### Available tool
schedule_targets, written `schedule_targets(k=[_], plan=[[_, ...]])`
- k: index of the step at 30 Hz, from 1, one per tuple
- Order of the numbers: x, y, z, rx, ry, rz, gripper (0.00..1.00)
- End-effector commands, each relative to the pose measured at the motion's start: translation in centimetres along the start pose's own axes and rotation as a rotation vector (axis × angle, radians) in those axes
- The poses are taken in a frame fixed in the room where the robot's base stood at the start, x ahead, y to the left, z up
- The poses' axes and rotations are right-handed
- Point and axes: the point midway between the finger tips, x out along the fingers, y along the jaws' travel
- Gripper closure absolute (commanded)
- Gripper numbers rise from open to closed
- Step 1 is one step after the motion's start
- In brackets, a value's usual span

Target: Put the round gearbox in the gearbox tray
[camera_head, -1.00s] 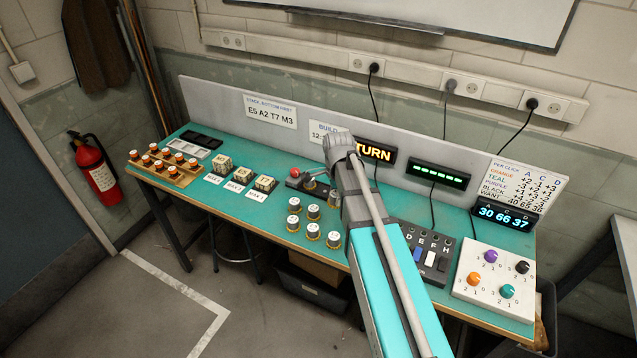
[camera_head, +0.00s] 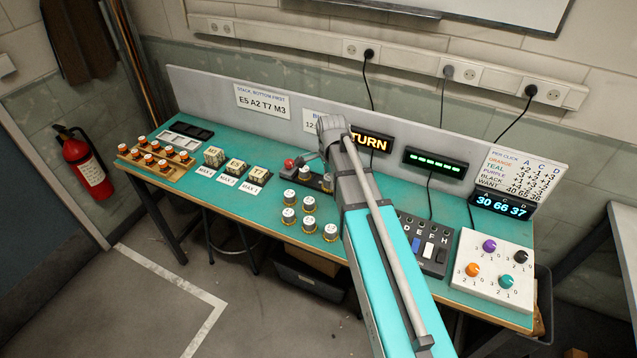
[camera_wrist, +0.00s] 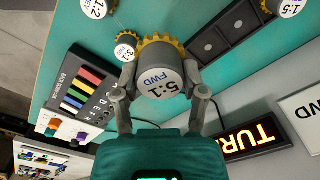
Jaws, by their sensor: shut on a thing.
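The round gearbox (camera_wrist: 166,72), white-topped with "5:1 FWD" and a yellow toothed ring, is between the fingers of my gripper (camera_wrist: 160,88) in the wrist view. My gripper is shut on it. The dark gearbox tray (camera_wrist: 226,38) with square compartments lies just beyond and to the right of the held gearbox. Another gearbox, marked 1:5 (camera_wrist: 288,7), is at the tray's far end. In the head view the tray (camera_head: 317,181) shows only in part, and my arm hides most of my gripper. I cannot tell how high the held gearbox is.
Loose gearboxes stand in front of the tray, including a 3:1 (camera_wrist: 126,44) and a 1:2 (camera_wrist: 97,7). A black switch box (camera_wrist: 80,93) and the lit TURN display (camera_wrist: 249,141) are nearby.

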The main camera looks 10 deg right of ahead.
Motion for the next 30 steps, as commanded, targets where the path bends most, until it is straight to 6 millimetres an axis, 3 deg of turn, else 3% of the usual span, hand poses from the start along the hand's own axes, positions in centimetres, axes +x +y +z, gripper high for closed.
schedule_targets(k=[13, 30], plan=[[-1.4, 0.0, -0.7, -0.289, -0.003, -0.001, 1.0], [-0.9, -0.8, -0.8, -0.314, -0.003, -0.001, 1.0]])
